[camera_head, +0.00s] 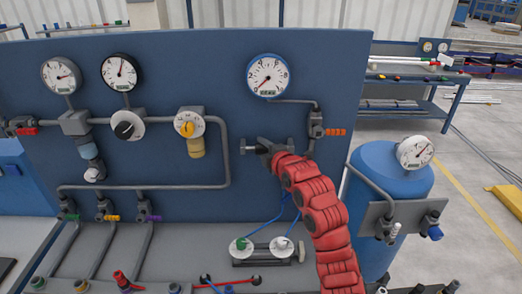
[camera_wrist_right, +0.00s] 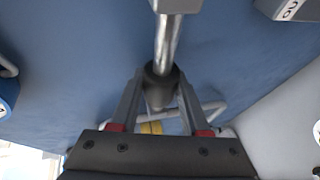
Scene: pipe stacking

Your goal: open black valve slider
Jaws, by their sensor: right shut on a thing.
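The black valve slider (camera_head: 246,149) sits on the blue panel, low and left of the blue-rimmed gauge. In the right wrist view it shows as a dark round knob (camera_wrist_right: 159,90) on a shiny metal rod, which runs up to a grey block at the top edge. My right gripper (camera_head: 270,148), on the red arm, is at the slider. In the right wrist view its two fingers (camera_wrist_right: 160,84) are closed on the sides of the dark knob. In the head view the gripper hides part of the slider. My left gripper is not in view.
The blue panel (camera_head: 285,200) carries several gauges, pipes and a yellow-faced regulator (camera_head: 189,124). A pipe with an orange-handled valve (camera_head: 316,128) is right of the slider. A blue tank (camera_head: 388,168) with a gauge stands right of my arm. Hoses and fittings lie below the panel.

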